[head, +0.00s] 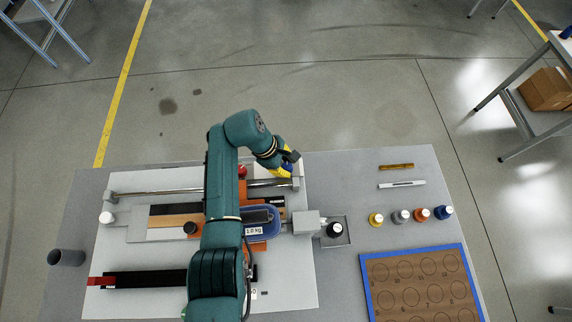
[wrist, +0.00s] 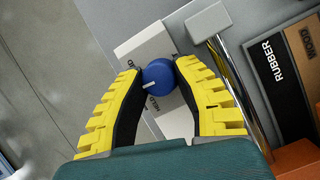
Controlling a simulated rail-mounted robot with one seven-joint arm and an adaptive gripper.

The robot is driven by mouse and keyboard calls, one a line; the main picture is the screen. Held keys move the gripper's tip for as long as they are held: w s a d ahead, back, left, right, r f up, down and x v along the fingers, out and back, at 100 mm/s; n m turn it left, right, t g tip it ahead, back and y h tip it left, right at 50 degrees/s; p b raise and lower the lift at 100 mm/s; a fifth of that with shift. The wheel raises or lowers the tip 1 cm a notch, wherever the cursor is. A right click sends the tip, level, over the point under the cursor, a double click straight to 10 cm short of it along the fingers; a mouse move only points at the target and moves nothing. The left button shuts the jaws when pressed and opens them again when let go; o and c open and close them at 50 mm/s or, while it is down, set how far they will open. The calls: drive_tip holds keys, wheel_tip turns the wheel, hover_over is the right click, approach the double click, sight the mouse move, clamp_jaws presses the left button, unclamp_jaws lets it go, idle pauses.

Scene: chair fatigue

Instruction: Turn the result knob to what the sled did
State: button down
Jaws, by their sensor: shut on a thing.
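The result knob (wrist: 158,77) is a round blue knob with a white pointer line, in the wrist view. My gripper (wrist: 159,78) has its yellow fingers shut on its two sides. The pointer lies on the knob's left part, toward the lower left. The white plate (wrist: 145,48) behind it carries a label that seems to read HELD below the knob; another label at the upper left is mostly hidden. In the head view my gripper (head: 289,167) is at the board's far right corner. The sled (head: 262,223), a blue tray tagged 1.0 kg, sits mid-board, partly behind my arm.
A metal rail (head: 150,192) runs along the board's far side. Rubber (wrist: 268,80) and wood (wrist: 305,45) strips lie beside it.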

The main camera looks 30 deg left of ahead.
drive_tip(key=m+b, duration=0.1)
drive_tip(key=m, duration=0.1)
drive_tip(key=m+g+b, duration=0.1)
drive_tip(key=m+b, duration=0.1)
drive_tip(key=shift+w+f+g, duration=0.1)
drive_tip(key=shift+f+g, duration=0.2)
drive_tip(key=m+g+b, duration=0.1)
drive_tip(key=m+b, duration=0.1)
drive_tip(key=b, duration=0.1)
drive_tip(key=shift+m, duration=0.4)
drive_tip(key=shift+r+m+g+b, duration=0.1)
drive_tip(key=shift+m+g+b, duration=0.2)
drive_tip(key=shift+m+b, duration=0.25)
drive_tip(key=shift+m, duration=0.25)
drive_tip(key=c, duration=0.7)
unclamp_jaws()
drive_tip(key=shift+d, duration=0.1)
drive_tip(key=shift+r, duration=0.1)
